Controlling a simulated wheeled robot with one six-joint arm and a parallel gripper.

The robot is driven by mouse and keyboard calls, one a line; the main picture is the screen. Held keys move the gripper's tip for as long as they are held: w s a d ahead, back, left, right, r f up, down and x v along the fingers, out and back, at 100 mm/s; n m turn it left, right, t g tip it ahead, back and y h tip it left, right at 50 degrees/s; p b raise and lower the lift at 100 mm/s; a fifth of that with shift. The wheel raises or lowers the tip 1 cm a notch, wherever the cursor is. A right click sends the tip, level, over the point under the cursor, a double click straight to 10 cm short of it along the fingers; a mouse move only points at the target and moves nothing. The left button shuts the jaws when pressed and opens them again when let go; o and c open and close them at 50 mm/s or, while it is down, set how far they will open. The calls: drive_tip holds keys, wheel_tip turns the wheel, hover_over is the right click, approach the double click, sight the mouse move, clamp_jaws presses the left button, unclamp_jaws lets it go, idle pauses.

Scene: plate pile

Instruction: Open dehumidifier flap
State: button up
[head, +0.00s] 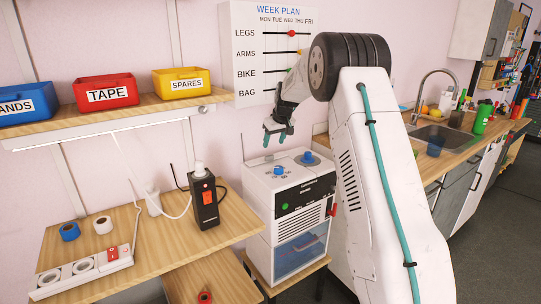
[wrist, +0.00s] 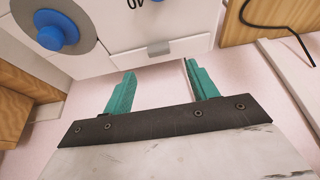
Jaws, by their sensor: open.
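The dehumidifier (head: 262,215) is a white box on a small wooden stand, with two blue knobs on top, a vent grille and a bluish tank (head: 300,254) in front. In the wrist view its white top (wrist: 120,22) shows a blue knob on a grey disc (wrist: 56,30) and a small grey tab (wrist: 159,48) at the panel edge. I cannot tell for sure which part is the flap. My gripper (head: 277,136) is open and empty, above the rear left of the dehumidifier. Its teal fingers (wrist: 157,72) lie apart, just below the tab in the wrist view, touching nothing visible.
A black box with a red switch (head: 207,199) and a power strip (head: 85,273) sit on the desk left of the dehumidifier. A shelf with bins (head: 106,93) and a week plan board (head: 262,54) are behind. A sink counter (head: 450,140) is at right.

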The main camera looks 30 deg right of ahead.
sight(270, 156)
drive_tip(key=x, duration=0.8)
drive_tip(key=shift+w+d, duration=0.15)
drive_tip(key=c, duration=1)
